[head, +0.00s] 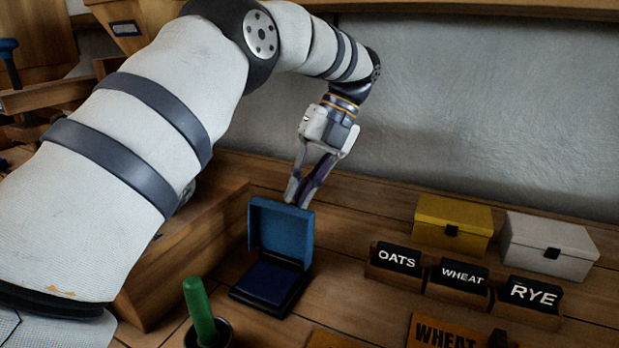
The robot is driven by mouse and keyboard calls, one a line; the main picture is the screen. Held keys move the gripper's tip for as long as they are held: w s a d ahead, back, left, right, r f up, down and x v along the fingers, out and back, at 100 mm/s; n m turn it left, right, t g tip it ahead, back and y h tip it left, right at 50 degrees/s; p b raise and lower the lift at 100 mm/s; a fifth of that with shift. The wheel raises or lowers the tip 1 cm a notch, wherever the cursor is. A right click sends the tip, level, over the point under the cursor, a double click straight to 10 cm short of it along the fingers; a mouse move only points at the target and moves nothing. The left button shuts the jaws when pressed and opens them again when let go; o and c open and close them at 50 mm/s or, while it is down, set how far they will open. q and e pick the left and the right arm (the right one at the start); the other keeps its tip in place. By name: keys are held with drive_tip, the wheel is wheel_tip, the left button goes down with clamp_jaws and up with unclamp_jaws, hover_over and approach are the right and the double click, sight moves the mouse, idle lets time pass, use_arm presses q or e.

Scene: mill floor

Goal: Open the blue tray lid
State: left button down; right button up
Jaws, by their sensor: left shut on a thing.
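The blue tray (268,285) stands on the wooden bench, left of centre, with a dark blue pad inside its dark base. Its blue lid (280,232) is raised about upright at the back edge, so the tray is open. My left gripper (298,200) reaches down from behind and above, its fingertips at the lid's top edge toward the right. It is shut on the lid. The fingertips are partly hidden behind the lid. My right gripper is not in view.
A yellow box (453,222) and a white box (548,248) stand closed at the right, behind signs reading OATS (396,262), WHEAT (459,283) and RYE (533,300). A green handle (199,312) stands in front left. A wooden box (185,262) borders the tray's left.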

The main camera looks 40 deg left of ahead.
sight(302, 213)
use_arm(q)
drive_tip(key=shift+g+h, duration=0.3)
drive_tip(key=shift+g, duration=0.3)
drive_tip(key=f, duration=0.4)
drive_tip(key=shift+s+d, duration=0.15)
drive_tip(key=shift+d, duration=0.25)
drive_tip(key=shift+s+f, duration=0.1)
drive_tip(key=c, duration=1.5)
unclamp_jaws()
drive_tip(key=shift+s+d, duration=0.1)
drive_tip(key=shift+o, duration=0.7)
drive_tip(key=shift+a, duration=0.5)
drive_tip(key=shift+c, duration=0.5)
drive_tip(key=shift+d+r, duration=0.2)
drive_tip(key=shift+r, duration=0.55)
drive_tip(key=shift+r, duration=0.2)
